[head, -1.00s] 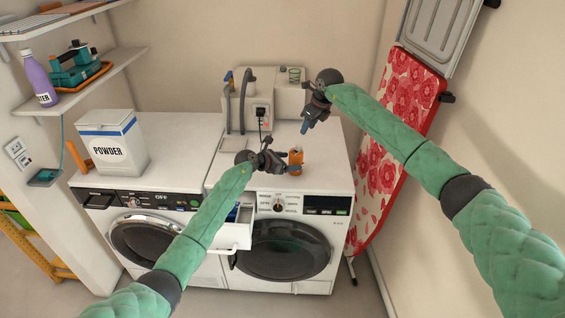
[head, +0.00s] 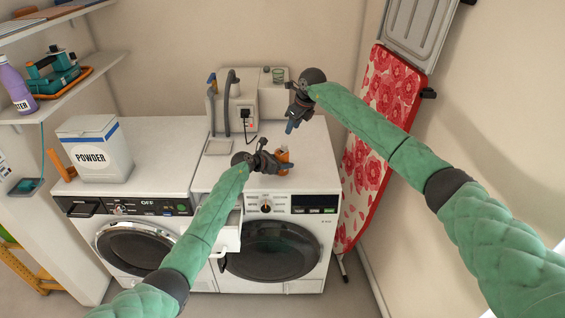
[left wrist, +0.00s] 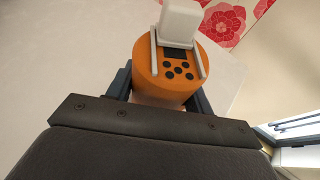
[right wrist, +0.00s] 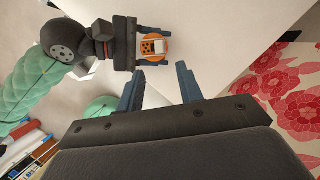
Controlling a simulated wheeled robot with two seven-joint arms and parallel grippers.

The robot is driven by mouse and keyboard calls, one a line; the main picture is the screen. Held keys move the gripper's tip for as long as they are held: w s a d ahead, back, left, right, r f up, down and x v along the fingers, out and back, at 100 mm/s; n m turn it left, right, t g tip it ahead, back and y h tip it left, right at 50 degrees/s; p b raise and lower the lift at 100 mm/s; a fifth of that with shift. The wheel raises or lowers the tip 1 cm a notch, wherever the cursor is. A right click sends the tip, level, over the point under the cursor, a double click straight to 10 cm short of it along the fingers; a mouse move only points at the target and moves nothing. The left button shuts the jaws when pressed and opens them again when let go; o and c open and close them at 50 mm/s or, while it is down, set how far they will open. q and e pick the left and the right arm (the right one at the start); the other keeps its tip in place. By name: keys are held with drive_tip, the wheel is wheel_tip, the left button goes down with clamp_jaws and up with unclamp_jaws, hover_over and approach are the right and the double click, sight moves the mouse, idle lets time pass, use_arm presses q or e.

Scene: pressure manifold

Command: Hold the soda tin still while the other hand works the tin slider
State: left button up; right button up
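The soda tin (head: 283,157) is an orange cylinder standing on the right-hand machine. In the left wrist view, the tin's top (left wrist: 172,84) has a dark display, several black buttons and a white tin slider (left wrist: 181,22) between two pale rails. My left gripper (head: 284,165) has its fingers on either side of the tin, seemingly touching it. The right wrist view also shows the tin (right wrist: 153,47) between those fingers. My right gripper (head: 290,127) is above and behind the tin, fingers pointing down. In the right wrist view its fingers (right wrist: 160,88) are apart and empty.
A grey hose and plug unit (head: 240,110) stands at the back of the machine top. A powder box (head: 92,150) is on the left-hand machine. A drawer (head: 228,238) hangs open at the front. A red floral ironing board (head: 375,150) leans at the right.

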sight(285, 145)
drive_tip(key=shift+a+f, duration=0.1)
drive_tip(key=shift+f, duration=0.05)
drive_tip(key=c, duration=0.6)
drive_tip(key=shift+w+a+f+n+y, duration=0.1)
drive_tip(key=shift+a+f+n+y, duration=0.15)
drive_tip(key=shift+n+y, duration=0.05)
clamp_jaws()
drive_tip(key=a+f+n+t+y, duration=0.1)
drive_tip(key=w+f+n+t+y, duration=0.1)
drive_tip(key=a+n+t+y, duration=0.1)
drive_tip(key=shift+w+a+f+t+y, duration=0.3)
drive_tip(key=shift+f+t+y, duration=0.1)
drive_tip(key=shift+w+d+f+n+t+y, duration=0.15)
drive_tip(key=shift+d+n+t+y, duration=0.15)
drive_tip(key=shift+n+t, duration=0.15)
drive_tip(key=shift+w+d+f+n+t+y, duration=0.15)
drive_tip(key=shift+n+t+y, duration=0.2)
drive_tip(key=shift+t, duration=0.2)
drive_tip(key=shift+d+f+n+t, duration=0.1)
drive_tip(key=shift+d+n+t, duration=0.25)
drive_tip(key=shift+t, duration=0.15)
drive_tip(key=s+d+f+n+t+h, duration=0.1)
drive_tip(key=s+d+f+n+t, duration=0.5)
drive_tip(key=d+t, duration=0.1)
drive_tip(key=shift+s+d+f+n, duration=0.35)
drive_tip(key=shift+s+d+f, duration=0.05)
drive_tip(key=shift+d, duration=0.3)
